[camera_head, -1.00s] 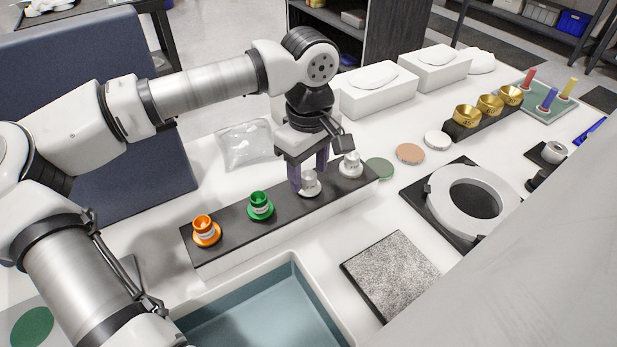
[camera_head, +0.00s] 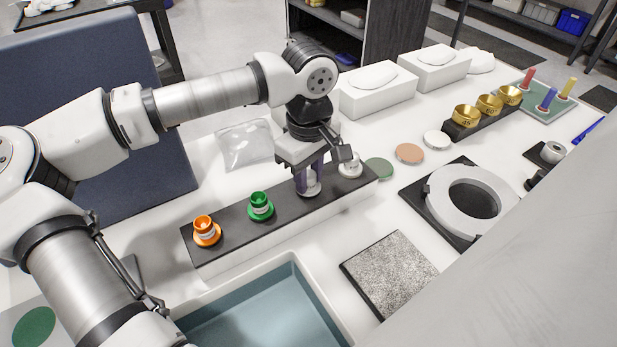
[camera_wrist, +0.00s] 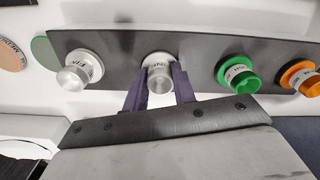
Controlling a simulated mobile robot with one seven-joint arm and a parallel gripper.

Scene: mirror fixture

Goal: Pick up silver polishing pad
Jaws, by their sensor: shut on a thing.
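Two silver polishing pads stand on a dark-topped rack (camera_head: 228,222) beside a green pad (camera_head: 261,206) and an orange pad (camera_head: 206,231). My gripper (camera_head: 308,184) is shut on the inner silver pad (camera_head: 310,190), next to the green one. In the wrist view, my gripper (camera_wrist: 160,88) has its purple fingers on either side of the knob of this silver pad (camera_wrist: 158,70). Its base appears to be still on the rack. The other silver pad (camera_head: 350,167) stands at the rack's right end and also shows in the wrist view (camera_wrist: 80,72).
A clear bag (camera_head: 245,146) lies behind the rack. A blue-grey basin (camera_head: 262,312) is in front. A speckled plate (camera_head: 390,272) and a white ring fixture (camera_head: 440,200) are to the right. Flat discs, including a green one (camera_head: 379,169), lie beyond the rack's right end.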

